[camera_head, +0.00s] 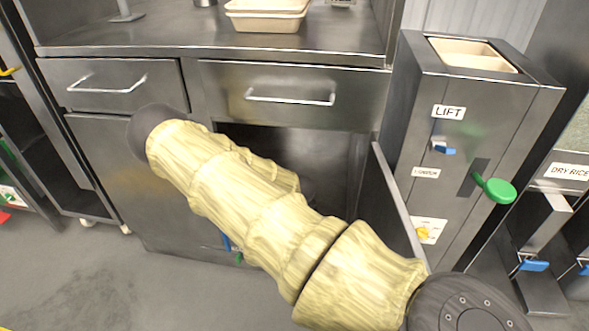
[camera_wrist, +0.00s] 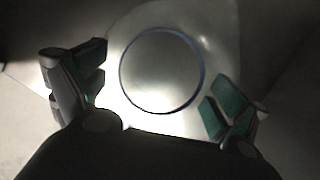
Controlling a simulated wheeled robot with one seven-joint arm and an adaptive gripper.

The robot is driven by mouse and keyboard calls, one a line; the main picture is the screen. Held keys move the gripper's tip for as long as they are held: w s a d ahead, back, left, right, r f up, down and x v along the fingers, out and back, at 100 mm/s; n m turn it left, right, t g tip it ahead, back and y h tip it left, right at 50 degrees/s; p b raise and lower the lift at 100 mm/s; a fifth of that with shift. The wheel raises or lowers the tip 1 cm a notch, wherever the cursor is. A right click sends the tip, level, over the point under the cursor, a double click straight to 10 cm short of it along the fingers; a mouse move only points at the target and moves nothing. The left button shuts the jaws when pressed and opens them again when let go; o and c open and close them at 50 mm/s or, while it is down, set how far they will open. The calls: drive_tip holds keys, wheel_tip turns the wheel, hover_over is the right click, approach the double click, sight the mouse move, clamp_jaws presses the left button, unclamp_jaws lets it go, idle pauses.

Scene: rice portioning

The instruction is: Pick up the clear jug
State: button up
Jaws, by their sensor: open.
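The wrist view shows a pale, see-through round thing with a thin bluish ring (camera_wrist: 160,62), which looks like the clear jug seen nearly end-on. My gripper (camera_wrist: 155,95) is open, with one green-padded finger to the left of the ring and the other at its lower right. Nothing is clearly held between them. Whether a finger touches the jug cannot be told. In the head view my sleeved arm crosses the front of the open lower cabinet (camera_head: 320,165), and it hides my gripper and the jug.
A cabinet door (camera_head: 394,205) stands open right of the opening. Shut drawers (camera_head: 290,96) sit above under the steel counter (camera_head: 180,35), which bears tan trays (camera_head: 265,20). A steel unit labelled LIFT (camera_head: 415,120) with a green knob (camera_head: 499,190) stands right. Floor is clear at lower left.

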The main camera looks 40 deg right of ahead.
drive_tip(key=shift+c, duration=0.5)
drive_tip(key=c, duration=0.9)
drive_tip(key=shift+c, duration=0.2)
drive_tip(key=shift+r, duration=0.25)
drive_tip(key=shift+c, duration=0.5)
wheel_tip(320, 180, up, 4)
drive_tip(key=shift+w+f+p, duration=0.1)
drive_tip(key=shift+f+p, duration=0.1)
drive_tip(key=shift+p, duration=1.05)
drive_tip(key=c, duration=0.4)
drive_tip(key=shift+o, duration=0.2)
drive_tip(key=s+a+p, duration=0.2)
drive_tip(key=s+a, duration=0.2)
drive_tip(key=s, duration=0.3)
drive_tip(key=s+a+p, duration=0.1)
drive_tip(key=s+a, duration=0.4)
drive_tip(key=s, duration=0.3)
drive_tip(key=shift+s+a+f+p, duration=0.15)
drive_tip(key=shift+s+f+p, duration=0.1)
drive_tip(key=shift+f+p, duration=0.1)
drive_tip(key=shift+r, duration=0.1)
